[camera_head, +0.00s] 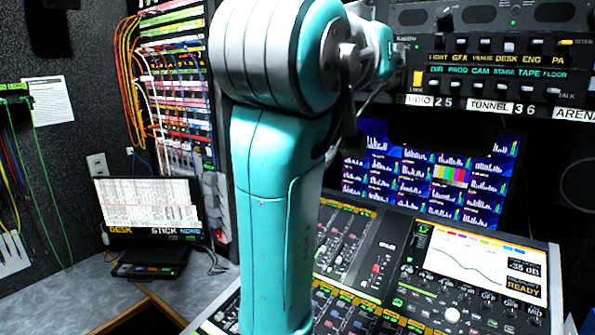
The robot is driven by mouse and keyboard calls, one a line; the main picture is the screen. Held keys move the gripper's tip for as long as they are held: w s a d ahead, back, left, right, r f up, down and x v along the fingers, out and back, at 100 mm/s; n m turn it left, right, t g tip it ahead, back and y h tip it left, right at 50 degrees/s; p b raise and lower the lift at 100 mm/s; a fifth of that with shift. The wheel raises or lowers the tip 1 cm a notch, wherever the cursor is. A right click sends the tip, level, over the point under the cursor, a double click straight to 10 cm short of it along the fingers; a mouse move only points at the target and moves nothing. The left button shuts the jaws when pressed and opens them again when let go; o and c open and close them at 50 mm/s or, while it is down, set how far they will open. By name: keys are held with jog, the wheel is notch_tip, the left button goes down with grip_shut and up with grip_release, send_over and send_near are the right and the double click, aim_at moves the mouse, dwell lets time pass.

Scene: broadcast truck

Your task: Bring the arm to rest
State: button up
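My arm (275,190) rises through the middle of the view as a thick teal link. It bends at a large grey and teal joint (265,50) near the top. A shorter teal part (384,48) shows behind the joint, reaching away toward the button panel. Dark parts hang below it, too unclear to make out. I cannot make out my gripper or its fingers. Whether the arm touches the panel cannot be told.
A mixing console (345,285) with a lit screen (485,262) fills the lower right. Above it are a monitor wall (430,180) and a labelled button panel (500,75). At left are a cable rack (175,90) and a small monitor (150,205) on a grey desk (50,295).

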jog(key=w+f+n+t+y, duration=0.1)
jog(key=w+f+n+y, duration=0.2)
jog(key=f, duration=1)
jog(key=w+f+n+t, duration=0.2)
jog(key=w+f+n, duration=0.15)
jog(key=f, duration=0.95)
jog(key=s+d+f+n+y, duration=0.1)
jog(key=s+f+n+y, duration=0.15)
jog(key=f, duration=0.95)
jog(key=s+d+f+n+y, duration=0.15)
jog(key=s+f, duration=0.25)
jog(key=f, duration=0.8)
jog(key=s+d+f+m+g+y, duration=0.1)
jog(key=s+f+y, duration=0.1)
jog(key=s+f, duration=0.7)
jog(key=s+d+f+g+y, duration=0.15)
jog(key=s+f, duration=0.45)
jog(key=s, duration=0.6)
jog(key=s+d+m, duration=0.1)
jog(key=s+m, duration=0.1)
jog(key=s, duration=0.9)
jog(key=s+d+r+m, duration=0.1)
jog(key=s+m, duration=0.1)
jog(key=s, duration=0.9)
jog(key=shift+s+d+r+g, duration=0.2)
jog(key=shift+d+r+g, duration=0.1)
jog(key=shift+g, duration=0.15)
jog(key=shift+m+h, duration=0.25)
